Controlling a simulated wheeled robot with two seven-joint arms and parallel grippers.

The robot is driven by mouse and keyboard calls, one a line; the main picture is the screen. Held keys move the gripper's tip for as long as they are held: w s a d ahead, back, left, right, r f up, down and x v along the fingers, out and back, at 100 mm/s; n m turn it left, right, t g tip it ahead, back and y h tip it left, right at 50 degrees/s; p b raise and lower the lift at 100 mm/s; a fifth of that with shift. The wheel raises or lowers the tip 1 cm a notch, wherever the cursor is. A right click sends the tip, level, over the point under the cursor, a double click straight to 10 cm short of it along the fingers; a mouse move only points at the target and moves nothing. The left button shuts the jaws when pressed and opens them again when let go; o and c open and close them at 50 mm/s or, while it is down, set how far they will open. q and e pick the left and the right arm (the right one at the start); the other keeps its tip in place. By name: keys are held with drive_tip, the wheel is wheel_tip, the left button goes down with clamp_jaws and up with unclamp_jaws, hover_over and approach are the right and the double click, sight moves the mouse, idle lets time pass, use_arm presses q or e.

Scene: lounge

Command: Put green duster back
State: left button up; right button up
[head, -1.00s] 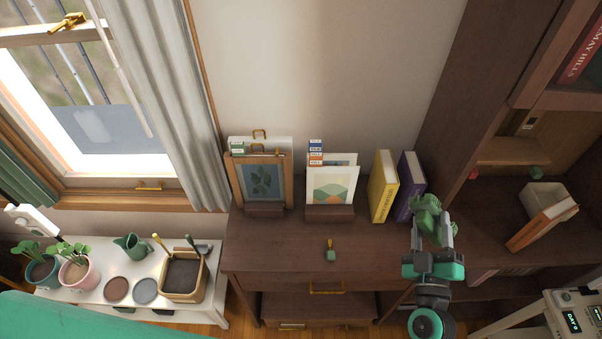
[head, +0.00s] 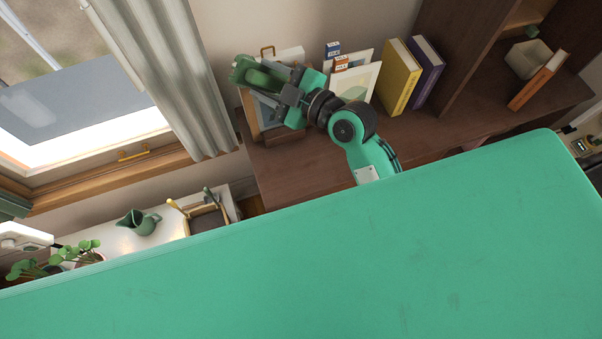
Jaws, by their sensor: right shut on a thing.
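My right gripper (head: 280,88) is shut on the green duster (head: 250,72). It holds the duster in front of the framed leaf picture (head: 256,118) at the left end of the dark wooden desk (head: 310,165). The duster and the gripper cover much of the frame. I cannot tell whether the duster touches the frame. My left gripper is not in view.
White cards with an art print (head: 358,85) stand right of my gripper. A yellow book (head: 398,80) and a purple book (head: 427,72) stand farther right. A curtain (head: 180,70) hangs left. A white bench (head: 165,228) holds a green jug (head: 138,221). The lower view is blocked.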

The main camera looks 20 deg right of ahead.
drive_tip(key=s+a+n+g+b, duration=0.1)
drive_tip(key=a+n+g+b, duration=0.15)
drive_tip(key=a+g, duration=0.4)
drive_tip(key=g+h+b, duration=0.4)
drive_tip(key=g+h, duration=0.2)
drive_tip(key=g, duration=0.2)
hover_over(297, 175)
drive_tip(key=d, duration=0.2)
wheel_tip(297, 175, down, 8)
drive_tip(key=shift+t, duration=0.35)
drive_tip(key=f, duration=0.6)
drive_tip(key=f+p, duration=0.1)
drive_tip(key=f, duration=0.6)
drive_tip(key=f+p, duration=0.1)
drive_tip(key=f, duration=0.6)
drive_tip(key=shift+a, duration=0.25)
drive_tip(key=o, duration=0.9)
drive_tip(key=shift+r, duration=0.15)
